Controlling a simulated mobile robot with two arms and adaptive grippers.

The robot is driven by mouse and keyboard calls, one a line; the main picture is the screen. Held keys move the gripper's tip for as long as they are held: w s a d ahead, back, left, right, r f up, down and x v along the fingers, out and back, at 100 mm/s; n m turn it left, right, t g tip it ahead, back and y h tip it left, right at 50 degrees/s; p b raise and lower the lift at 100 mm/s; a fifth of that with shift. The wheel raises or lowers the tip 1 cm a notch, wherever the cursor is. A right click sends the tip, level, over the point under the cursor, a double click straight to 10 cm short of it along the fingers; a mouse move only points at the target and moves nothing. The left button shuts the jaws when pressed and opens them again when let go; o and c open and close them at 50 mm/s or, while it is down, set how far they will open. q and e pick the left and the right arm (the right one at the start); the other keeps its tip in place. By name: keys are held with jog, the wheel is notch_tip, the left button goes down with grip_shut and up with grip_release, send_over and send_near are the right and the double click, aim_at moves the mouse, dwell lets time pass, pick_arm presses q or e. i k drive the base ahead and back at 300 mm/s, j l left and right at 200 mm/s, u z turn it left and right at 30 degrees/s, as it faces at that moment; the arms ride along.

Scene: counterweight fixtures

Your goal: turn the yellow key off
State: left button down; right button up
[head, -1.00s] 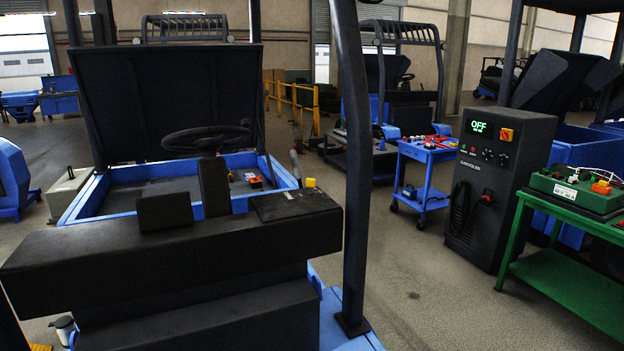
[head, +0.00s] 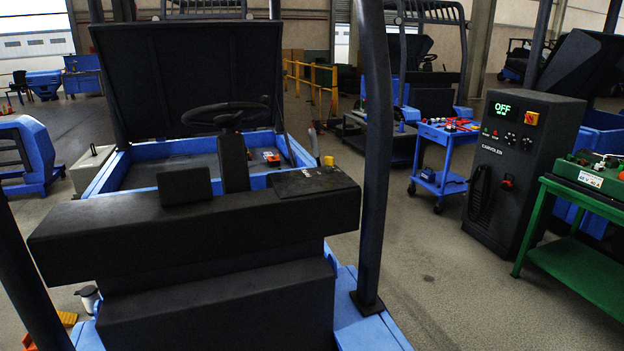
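A small yellow part (head: 328,160), which may be the yellow key, stands at the back edge of the dark console panel (head: 301,182) on the blue forklift. It is too small to tell its shape or which way it is turned. A black steering wheel (head: 226,115) is to its left. The charger cabinet (head: 520,170) at the right shows a lit green "OFF" display (head: 503,108) and a red-and-yellow rotary switch (head: 531,118). Neither of my grippers is in view.
A blue cart (head: 440,160) with red items and a green table (head: 575,270) are at the right. Open floor (head: 435,285) lies between the post and the cabinet.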

aim_at(329, 161)
jog(key=i+l+u, duration=0.15)
jog(key=i+l, duration=0.6)
